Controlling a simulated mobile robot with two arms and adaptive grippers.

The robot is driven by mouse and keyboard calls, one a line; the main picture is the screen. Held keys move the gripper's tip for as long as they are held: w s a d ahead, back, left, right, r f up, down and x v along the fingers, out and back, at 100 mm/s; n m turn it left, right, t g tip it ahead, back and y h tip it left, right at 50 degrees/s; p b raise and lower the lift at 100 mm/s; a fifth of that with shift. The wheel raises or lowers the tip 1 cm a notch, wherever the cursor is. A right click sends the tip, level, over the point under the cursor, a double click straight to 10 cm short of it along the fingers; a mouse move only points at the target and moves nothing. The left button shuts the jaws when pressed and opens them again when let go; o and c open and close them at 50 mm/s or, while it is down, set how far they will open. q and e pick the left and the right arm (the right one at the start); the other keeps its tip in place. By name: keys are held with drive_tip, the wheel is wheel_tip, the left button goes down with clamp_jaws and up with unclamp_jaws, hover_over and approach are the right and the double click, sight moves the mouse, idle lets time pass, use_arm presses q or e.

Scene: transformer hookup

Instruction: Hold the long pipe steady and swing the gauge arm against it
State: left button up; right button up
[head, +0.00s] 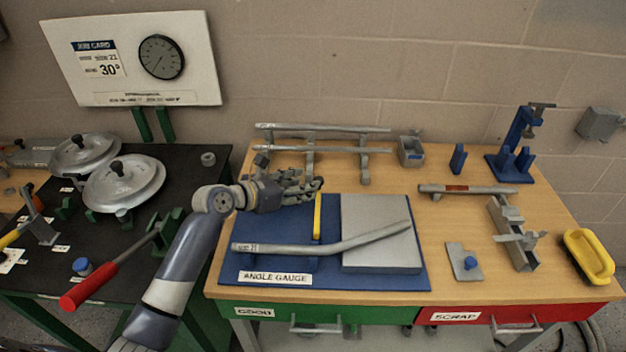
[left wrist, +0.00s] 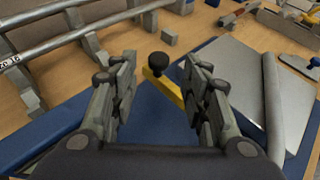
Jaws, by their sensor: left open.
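The long pipe (head: 325,245) is grey and bent upward at its right part. It lies across the blue angle gauge board (head: 400,200) and its raised grey plate (head: 375,215). It also shows at the right of the left wrist view (left wrist: 275,105). The gauge arm (head: 317,215) is a yellow bar behind the pipe's left part. In the left wrist view the yellow arm (left wrist: 168,88) has a black knob (left wrist: 158,65), seen between my fingers. My left gripper (head: 312,184) is open and empty, above the board's back edge near the arm's far end.
A rack (head: 365,165) with straight pipes stands behind the board. A dark table (head: 110,255) with round lids (head: 125,183) and a red-handled tool (head: 90,287) is at the left.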

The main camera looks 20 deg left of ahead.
use_arm(q)
drive_tip(key=x, duration=0.3)
drive_tip(key=shift+w+f, duration=0.15)
drive_tip(key=shift+w, duration=0.1)
drive_tip(key=shift+w+d+f, duration=0.25)
drive_tip(key=shift+w, duration=0.35)
drive_tip(key=c, duration=0.9)
clamp_jaws()
drive_tip(key=shift+d, duration=0.1)
use_arm(e)
drive_tip(key=shift+w+a+r, duration=0.1)
drive_tip(key=shift+w+r, duration=0.05)
drive_tip(key=shift+w, duration=0.55)
